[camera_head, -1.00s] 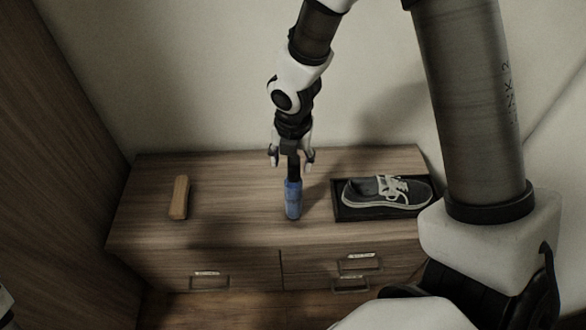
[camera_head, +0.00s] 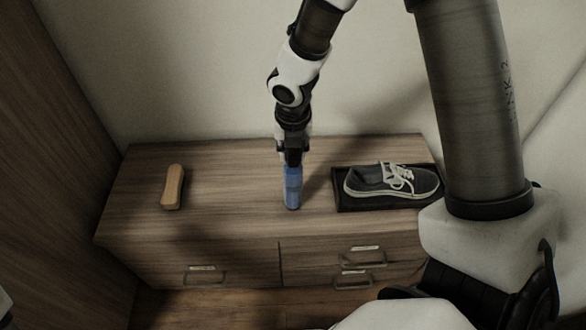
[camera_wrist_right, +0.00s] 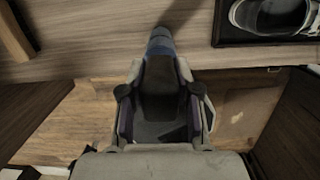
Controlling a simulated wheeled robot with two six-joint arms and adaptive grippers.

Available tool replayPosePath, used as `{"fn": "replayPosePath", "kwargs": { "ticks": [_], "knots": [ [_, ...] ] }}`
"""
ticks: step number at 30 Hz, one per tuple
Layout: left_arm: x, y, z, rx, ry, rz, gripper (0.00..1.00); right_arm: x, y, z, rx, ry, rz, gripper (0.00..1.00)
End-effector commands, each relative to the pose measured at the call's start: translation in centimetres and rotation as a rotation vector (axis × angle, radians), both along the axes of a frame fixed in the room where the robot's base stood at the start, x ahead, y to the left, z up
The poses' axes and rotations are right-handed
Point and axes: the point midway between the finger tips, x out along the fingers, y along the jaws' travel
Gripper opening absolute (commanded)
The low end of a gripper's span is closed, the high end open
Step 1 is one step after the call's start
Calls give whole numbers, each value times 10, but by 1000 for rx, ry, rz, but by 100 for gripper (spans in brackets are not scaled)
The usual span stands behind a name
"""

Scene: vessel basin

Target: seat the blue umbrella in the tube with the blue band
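The blue umbrella (camera_head: 292,188) is upright on the cabinet top, near the middle, with its dark handle upward. It also shows in the wrist view (camera_wrist_right: 160,44), partly hidden behind the handle. My right gripper (camera_head: 291,158) is above it, pointing down. In the wrist view my right gripper's fingers (camera_wrist_right: 162,76) are closed in on both sides of the dark handle. The tube with the blue band is not seen in these frames. My left gripper is not in view.
The wooden cabinet (camera_head: 230,180) has drawers with handles in front. A wooden block or brush (camera_head: 173,187) lies at its left. A grey shoe (camera_head: 385,181) sits in a black tray (camera_head: 345,203) at the right. The wall is close behind; a wooden panel (camera_head: 50,150) stands at left.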

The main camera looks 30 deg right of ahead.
Motion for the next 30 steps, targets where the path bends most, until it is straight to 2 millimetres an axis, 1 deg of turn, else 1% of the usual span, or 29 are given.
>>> {"fn": "replayPosePath", "kwargs": {
  "ticks": [11,14,17,18,21,24,27,29,30],
  "knots": [
    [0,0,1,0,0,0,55,0,0,1,0,1,0,0],
    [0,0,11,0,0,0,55,0,0,15,0,0,0,0],
    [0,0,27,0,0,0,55,0,0,39,0,-1,-1,0],
    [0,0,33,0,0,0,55,0,0,50,0,-2,-1,0],
    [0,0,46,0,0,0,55,1,0,74,-1,-3,-1,0],
    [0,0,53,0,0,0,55,0,0,92,-1,-2,-5,0],
    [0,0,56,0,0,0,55,2,0,99,-3,1,-69,0],
    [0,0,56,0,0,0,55,5,1,99,-3,0,-167,0],
    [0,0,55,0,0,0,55,8,2,99,-3,0,-258,0]
  ]
}}
